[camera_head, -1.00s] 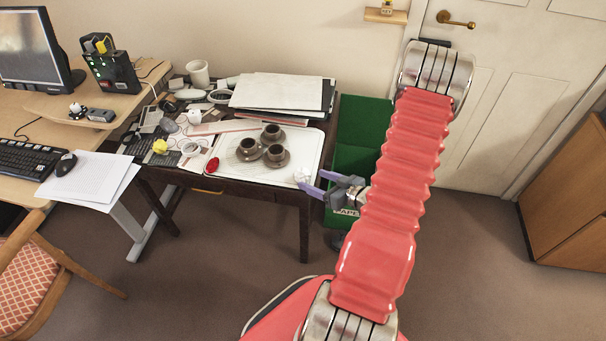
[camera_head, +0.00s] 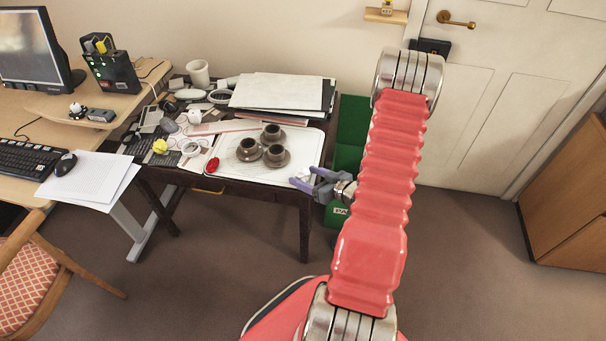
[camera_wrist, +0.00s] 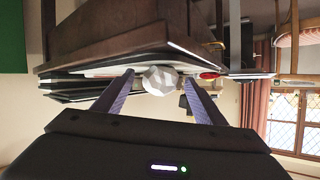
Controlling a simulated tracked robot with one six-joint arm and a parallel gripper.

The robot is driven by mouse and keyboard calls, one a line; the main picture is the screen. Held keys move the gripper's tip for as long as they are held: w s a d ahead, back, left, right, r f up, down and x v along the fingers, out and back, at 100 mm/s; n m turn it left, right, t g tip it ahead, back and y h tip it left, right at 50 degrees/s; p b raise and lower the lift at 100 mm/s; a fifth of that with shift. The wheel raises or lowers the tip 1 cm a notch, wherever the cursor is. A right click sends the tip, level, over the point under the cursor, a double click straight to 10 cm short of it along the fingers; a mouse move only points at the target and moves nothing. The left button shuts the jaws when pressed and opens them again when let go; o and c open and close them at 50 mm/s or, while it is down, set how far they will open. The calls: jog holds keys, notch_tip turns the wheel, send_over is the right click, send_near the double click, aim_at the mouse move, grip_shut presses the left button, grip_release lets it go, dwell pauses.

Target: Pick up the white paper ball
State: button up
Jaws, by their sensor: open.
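The white paper ball (camera_wrist: 159,80) is a pale faceted lump at the edge of the dark side table (camera_head: 270,187). In the wrist view, which looks upside down, it sits between the tips of my two purple fingers, with a gap on each side. My gripper (camera_head: 302,175) is open and holds nothing. In the head view it is at the table's front right corner, and its fingers largely hide the ball. I cannot tell whether either finger touches it.
A white tray (camera_head: 236,172) with several brown cups and saucers (camera_head: 275,155) lies just left of my gripper. A red object (camera_head: 213,164) is farther left. Stacked papers (camera_head: 270,91) lie behind. A green bin (camera_head: 347,158) stands right of the table, under my arm.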

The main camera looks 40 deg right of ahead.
aim_at(307, 177)
jog(key=shift+c, duration=0.2)
jog(key=c, duration=1.1)
jog(key=shift+r, duration=0.15)
jog(key=shift+r, duration=4.9)
